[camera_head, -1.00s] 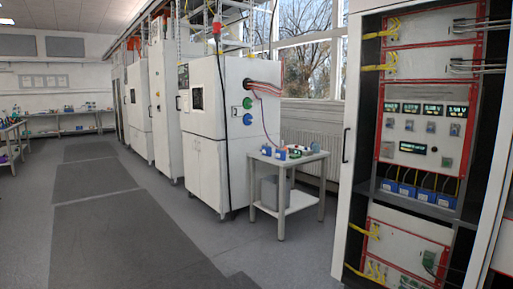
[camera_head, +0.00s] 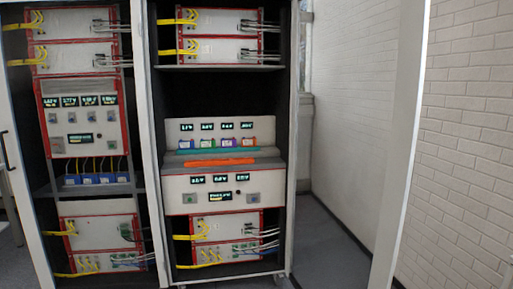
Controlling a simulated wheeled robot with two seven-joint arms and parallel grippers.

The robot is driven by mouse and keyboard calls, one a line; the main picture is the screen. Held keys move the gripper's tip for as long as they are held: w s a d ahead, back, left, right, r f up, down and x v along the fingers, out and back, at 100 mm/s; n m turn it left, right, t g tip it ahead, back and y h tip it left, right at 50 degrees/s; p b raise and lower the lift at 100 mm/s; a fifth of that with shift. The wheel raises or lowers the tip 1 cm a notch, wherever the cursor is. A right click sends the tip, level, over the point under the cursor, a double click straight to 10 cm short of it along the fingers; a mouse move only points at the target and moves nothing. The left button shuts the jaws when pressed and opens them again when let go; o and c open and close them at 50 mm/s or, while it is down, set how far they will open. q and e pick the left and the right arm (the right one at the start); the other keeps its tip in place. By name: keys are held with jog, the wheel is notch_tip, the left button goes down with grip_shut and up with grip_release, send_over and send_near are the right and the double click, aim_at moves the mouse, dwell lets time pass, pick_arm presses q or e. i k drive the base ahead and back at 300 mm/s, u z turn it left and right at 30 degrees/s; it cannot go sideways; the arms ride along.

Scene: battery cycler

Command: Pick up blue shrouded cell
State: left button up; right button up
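Small cells in coloured shrouds stand in a row on the ledge of the right-hand rack. The leftmost one, which looks blue (camera_head: 184,145), is small in the picture. Beside it stand a green cell (camera_head: 207,145), a purple cell (camera_head: 230,144) and a reddish one (camera_head: 249,142) at the right end. Several blue boxes (camera_head: 104,179) with yellow leads also sit on a shelf of the left-hand rack; I cannot tell if they are shrouded cells. Neither of my grippers is in view.
A teal strip (camera_head: 218,151) and an orange bar (camera_head: 220,162) lie in front of the coloured row. Panels with lit displays are above and below it. A white upright panel (camera_head: 401,150) stands at the right, before a white brick wall (camera_head: 465,150). Grey floor (camera_head: 335,240) shows between.

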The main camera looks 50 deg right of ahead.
aim_at(188, 144)
jog(key=z, duration=0.45)
jog(key=i, duration=1.5)
jog(key=z, duration=0.35)
jog(key=i, duration=1.85)
jog(key=u, duration=0.15)
